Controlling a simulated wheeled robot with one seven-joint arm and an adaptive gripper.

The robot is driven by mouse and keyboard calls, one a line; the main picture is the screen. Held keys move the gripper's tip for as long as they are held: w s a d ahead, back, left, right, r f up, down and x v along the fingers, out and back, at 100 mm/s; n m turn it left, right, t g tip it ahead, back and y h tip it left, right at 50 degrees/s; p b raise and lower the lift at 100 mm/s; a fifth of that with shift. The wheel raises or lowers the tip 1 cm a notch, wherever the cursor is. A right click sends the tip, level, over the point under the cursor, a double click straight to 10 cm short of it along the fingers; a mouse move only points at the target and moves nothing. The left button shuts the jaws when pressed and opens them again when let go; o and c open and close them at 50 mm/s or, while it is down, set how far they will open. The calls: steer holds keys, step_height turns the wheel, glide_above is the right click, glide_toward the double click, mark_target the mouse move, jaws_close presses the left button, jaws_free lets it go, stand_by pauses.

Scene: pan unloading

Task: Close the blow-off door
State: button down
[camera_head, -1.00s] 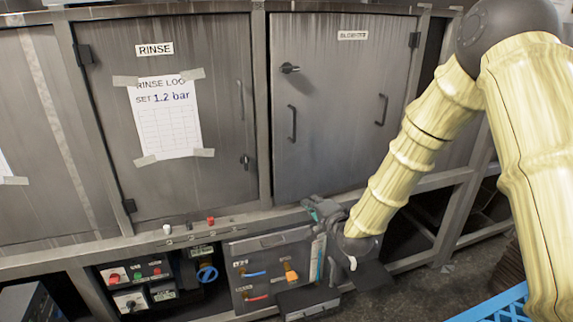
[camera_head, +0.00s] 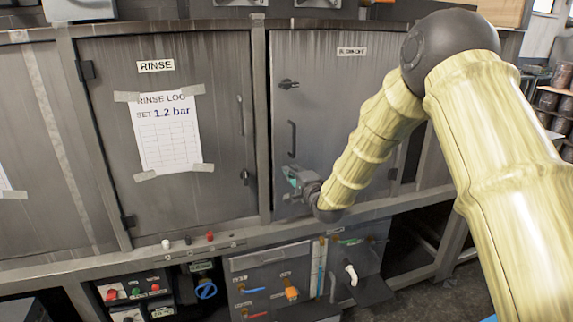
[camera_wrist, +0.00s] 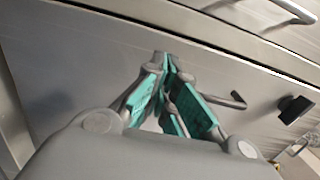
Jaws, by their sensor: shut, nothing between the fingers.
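The blow-off door (camera_head: 330,110) is the grey metal door on the right in the head view, with a small label (camera_head: 352,51) near its top. It has a dark latch (camera_head: 288,84) and an upright bar handle (camera_head: 292,138) near its left edge. The door looks near its frame, but I cannot tell whether it is fully flush. My gripper (camera_head: 290,178) is in front of the door's lower left, just below the bar handle. In the wrist view its teal-padded fingers (camera_wrist: 165,65) meet at the tips, with nothing between them; contact with the door is unclear.
The rinse door (camera_head: 205,60) with a taped log sheet (camera_head: 166,133) is to the left, beyond a frame post (camera_head: 260,120). Below are a control panel with colored knobs (camera_head: 136,292) and a drawer-like panel with small taps (camera_head: 268,290). My arm covers the door's right part.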

mark_target(283, 162)
steer(key=shift+p+x, duration=0.5)
steer(key=shift+x, duration=1.75)
